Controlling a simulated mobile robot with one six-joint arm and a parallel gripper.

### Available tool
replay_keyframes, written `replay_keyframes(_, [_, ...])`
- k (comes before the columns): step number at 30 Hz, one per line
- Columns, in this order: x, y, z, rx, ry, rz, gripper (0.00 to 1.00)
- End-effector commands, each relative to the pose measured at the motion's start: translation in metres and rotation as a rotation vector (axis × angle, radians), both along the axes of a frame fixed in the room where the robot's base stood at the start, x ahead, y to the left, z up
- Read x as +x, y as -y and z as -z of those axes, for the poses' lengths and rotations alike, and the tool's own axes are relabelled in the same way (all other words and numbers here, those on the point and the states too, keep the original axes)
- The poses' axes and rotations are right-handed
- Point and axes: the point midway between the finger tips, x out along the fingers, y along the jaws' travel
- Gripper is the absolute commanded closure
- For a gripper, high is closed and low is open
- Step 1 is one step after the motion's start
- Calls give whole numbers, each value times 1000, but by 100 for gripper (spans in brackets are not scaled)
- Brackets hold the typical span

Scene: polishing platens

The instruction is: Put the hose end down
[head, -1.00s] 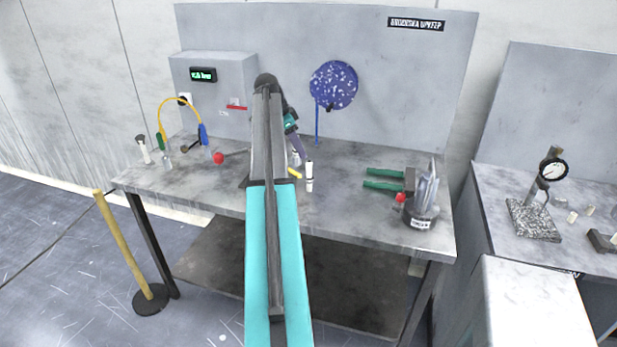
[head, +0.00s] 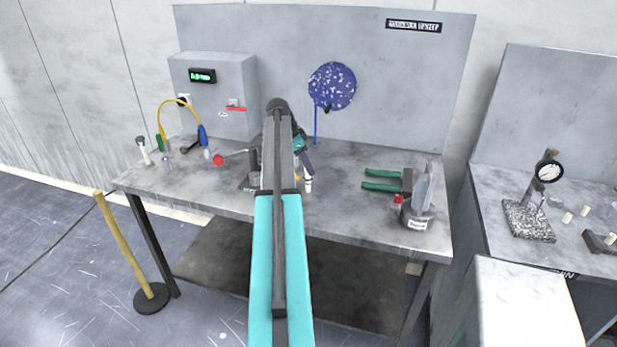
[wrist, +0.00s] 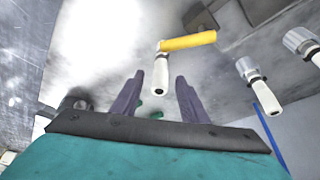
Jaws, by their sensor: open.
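A white tubular piece (wrist: 161,74) with a yellow bar (wrist: 188,42) across its far end shows in the wrist view; it may be the hose end. Its near end has a dark hole and lies between or just beyond my fingertips. In the head view a small white piece (head: 308,184) shows beside my gripper on the bench. My gripper (wrist: 156,82) is open, its two purple fingers apart; in the head view it (head: 307,168) is low over the middle of the bench, partly behind my arm. I cannot tell whether the fingers touch the piece.
On the bench (head: 340,213), a yellow hose (head: 178,101) arches at the left and green-handled pliers (head: 381,181) lie right beside a dark holder (head: 417,214). Two white-tipped metal fittings (wrist: 251,72) (wrist: 302,44) show in the wrist view. A speckled blue disc (head: 332,86) hangs behind.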

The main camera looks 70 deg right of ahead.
Motion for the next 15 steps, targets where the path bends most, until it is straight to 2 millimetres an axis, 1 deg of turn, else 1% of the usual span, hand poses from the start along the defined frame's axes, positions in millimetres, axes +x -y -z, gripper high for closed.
replay_keyframes(4, [-2,2,7,0,0,0,60])
replay_keyframes(15, [-3,2,8,0,0,1,60])
